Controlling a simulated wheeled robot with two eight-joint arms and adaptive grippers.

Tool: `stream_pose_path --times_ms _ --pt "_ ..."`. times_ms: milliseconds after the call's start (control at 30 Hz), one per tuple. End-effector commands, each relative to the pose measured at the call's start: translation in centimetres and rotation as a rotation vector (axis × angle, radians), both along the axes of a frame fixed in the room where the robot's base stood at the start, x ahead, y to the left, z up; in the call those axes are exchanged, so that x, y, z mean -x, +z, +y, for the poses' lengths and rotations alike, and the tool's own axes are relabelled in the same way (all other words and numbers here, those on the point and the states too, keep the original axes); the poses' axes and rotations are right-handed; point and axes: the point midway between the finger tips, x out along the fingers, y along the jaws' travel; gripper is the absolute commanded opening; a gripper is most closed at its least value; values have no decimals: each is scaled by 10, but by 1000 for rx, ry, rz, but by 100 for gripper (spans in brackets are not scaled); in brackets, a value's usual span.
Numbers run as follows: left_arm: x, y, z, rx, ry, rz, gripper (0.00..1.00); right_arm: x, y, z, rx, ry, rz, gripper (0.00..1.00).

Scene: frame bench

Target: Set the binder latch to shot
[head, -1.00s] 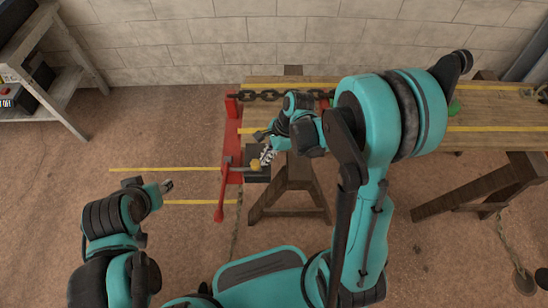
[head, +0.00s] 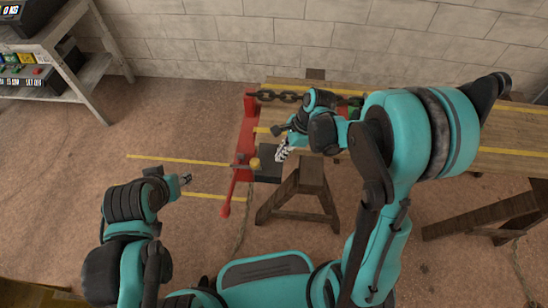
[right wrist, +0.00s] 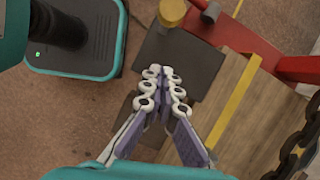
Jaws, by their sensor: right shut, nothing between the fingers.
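The binder latch shows as a grey rod (head: 241,167) with a yellow knob (head: 254,163), beside a dark plate (head: 268,173) and a long red bar (head: 230,190). In the right wrist view the knob (right wrist: 172,12) is at the top edge, at the plate's (right wrist: 185,60) far edge, with the grey rod's end (right wrist: 211,12) to its right. My right gripper (head: 281,153) is shut and empty over the plate, apart from the knob; its fingertips (right wrist: 163,82) meet in the wrist view. My left gripper (head: 186,179) is left of the red bar; its jaws are too small to judge.
A wooden bench (head: 510,160) with yellow stripes runs right, on trestle legs (head: 305,190). A chain (head: 282,96) lies along its back, partly behind my right arm. A shelf (head: 90,75) stands at far left. Floor left of the red bar is clear.

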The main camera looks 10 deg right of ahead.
Motion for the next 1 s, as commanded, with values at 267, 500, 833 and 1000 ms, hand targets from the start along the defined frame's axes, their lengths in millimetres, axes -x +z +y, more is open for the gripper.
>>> stream_pose_path --times_ms 267,500,833,1000 --pt "-1 32 0 0 0 -1 42 2 63 -23 0 0 0 0" --pt "-1 38 0 0 0 -1 42 2 81 -31 1 0 1 0" --pt "-1 38 0 0 0 -1 42 2 82 -32 1 1 1 0" --pt "-1 38 0 0 0 -1 42 2 82 -31 1 1 1 0"
